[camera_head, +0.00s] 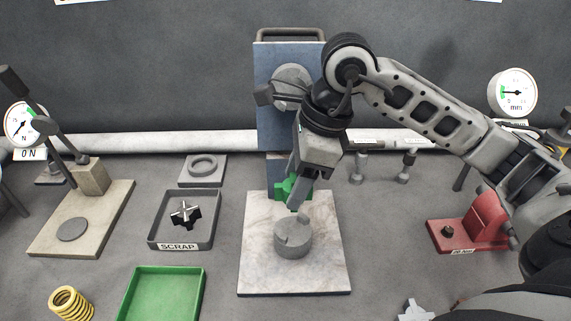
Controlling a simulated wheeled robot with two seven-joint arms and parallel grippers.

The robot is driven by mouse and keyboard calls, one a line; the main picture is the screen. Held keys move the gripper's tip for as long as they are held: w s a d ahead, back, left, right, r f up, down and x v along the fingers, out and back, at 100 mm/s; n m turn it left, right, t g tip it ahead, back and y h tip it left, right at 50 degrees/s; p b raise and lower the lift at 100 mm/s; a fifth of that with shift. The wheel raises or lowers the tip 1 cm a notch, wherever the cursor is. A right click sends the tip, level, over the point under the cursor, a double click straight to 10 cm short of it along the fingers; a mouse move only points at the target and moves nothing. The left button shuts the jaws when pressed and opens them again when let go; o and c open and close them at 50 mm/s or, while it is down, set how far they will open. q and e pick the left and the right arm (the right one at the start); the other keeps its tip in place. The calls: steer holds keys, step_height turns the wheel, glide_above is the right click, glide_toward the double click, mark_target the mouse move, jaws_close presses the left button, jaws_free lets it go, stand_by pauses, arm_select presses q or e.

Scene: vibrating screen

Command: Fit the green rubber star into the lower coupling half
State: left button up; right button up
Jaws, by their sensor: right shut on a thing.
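The green rubber star (284,189) is held in my right gripper (296,196), whose fingers are shut on it and partly hide it. The lower coupling half (293,241) is a grey round piece with raised jaws on top, standing on a pale stone plate (325,277). In the picture the star and the fingertips appear just above and behind the coupling half, apart from its body; the exact gap cannot be told. My left gripper is not in view.
A blue upright panel (272,128) stands behind the plate. A scrap tray (212,222) holding a black star and a green tray (160,295) are at left. A lever press (85,205) stands further left, a red fixture (472,228) at right. A yellow spring (71,303) lies front left.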

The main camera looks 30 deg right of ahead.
steer(key=shift+s, duration=0.2)
steer(key=shift+w+f+b, duration=0.1)
steer(key=shift+f+b, duration=0.1)
steer(key=shift+b, duration=0.2)
step_height(320, 180, down, 3)
steer(key=b, duration=0.3)
steer(key=shift+f, duration=0.1)
steer(key=shift+f+b, duration=1)
steer(key=shift+b, duration=0.05)
arm_select(q)
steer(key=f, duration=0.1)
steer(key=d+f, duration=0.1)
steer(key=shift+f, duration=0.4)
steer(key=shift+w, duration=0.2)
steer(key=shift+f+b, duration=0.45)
steer(key=shift+b, duration=0.15)
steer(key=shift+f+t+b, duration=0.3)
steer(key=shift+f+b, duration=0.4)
steer(key=shift+b, duration=0.6)
arm_select(e)
steer(key=shift+f, duration=1.4)
